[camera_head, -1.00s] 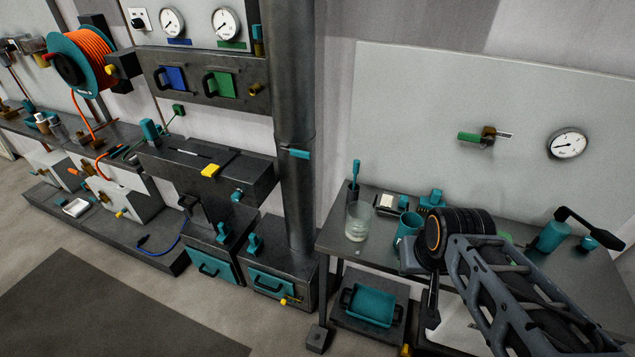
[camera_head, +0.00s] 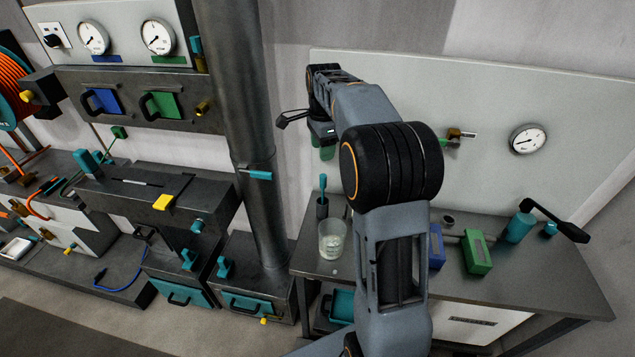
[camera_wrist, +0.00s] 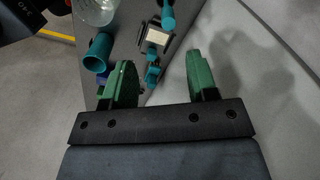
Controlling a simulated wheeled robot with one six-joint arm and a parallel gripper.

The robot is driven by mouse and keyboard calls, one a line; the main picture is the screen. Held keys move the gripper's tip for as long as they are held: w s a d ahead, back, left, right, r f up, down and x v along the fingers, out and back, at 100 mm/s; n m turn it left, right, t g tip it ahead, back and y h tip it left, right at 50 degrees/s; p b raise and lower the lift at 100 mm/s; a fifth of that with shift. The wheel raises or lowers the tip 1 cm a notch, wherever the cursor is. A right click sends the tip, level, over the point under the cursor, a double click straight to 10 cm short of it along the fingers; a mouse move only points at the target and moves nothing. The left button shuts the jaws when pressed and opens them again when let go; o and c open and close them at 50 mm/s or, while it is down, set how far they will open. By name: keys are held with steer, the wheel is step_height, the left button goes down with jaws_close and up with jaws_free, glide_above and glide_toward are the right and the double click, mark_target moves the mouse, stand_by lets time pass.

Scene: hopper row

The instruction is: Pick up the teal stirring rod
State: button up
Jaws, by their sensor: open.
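The teal stirring rod (camera_head: 323,184) stands upright in a small dark holder (camera_head: 322,207) on the grey bench, beside the glass beaker, in the head view. A teal knobbed piece at the top of the wrist view looks like the same rod (camera_wrist: 168,15). My gripper (camera_head: 322,153) is above the bench near the back wall, higher than the rod. Its green fingers (camera_wrist: 160,60) are apart with nothing between them in the wrist view, and the rod is beyond the fingertips. My arm hides part of the bench in the head view.
The glass beaker (camera_head: 332,240) stands close to the rod. A teal cup (camera_wrist: 98,53) and a white-topped device (camera_wrist: 157,36) are below the fingers. Blue (camera_head: 436,247) and green (camera_head: 477,252) boxes are farther right. A thick dark pipe (camera_head: 238,100) rises at the left.

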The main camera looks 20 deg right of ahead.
mark_target(323, 175)
steer(key=shift+m, duration=0.5)
steer(key=f, duration=0.2)
steer(key=w+f, duration=0.1)
steer(key=f, duration=0.1)
steer(key=d+f, duration=0.1)
steer(key=f, duration=0.2)
steer(key=shift+w+f, duration=0.1)
steer(key=shift+w, duration=0.05)
steer(key=shift+a+f+p, duration=0.1)
steer(key=shift+f+p, duration=0.35)
steer(key=shift+f, duration=2.9)
jaws_close()
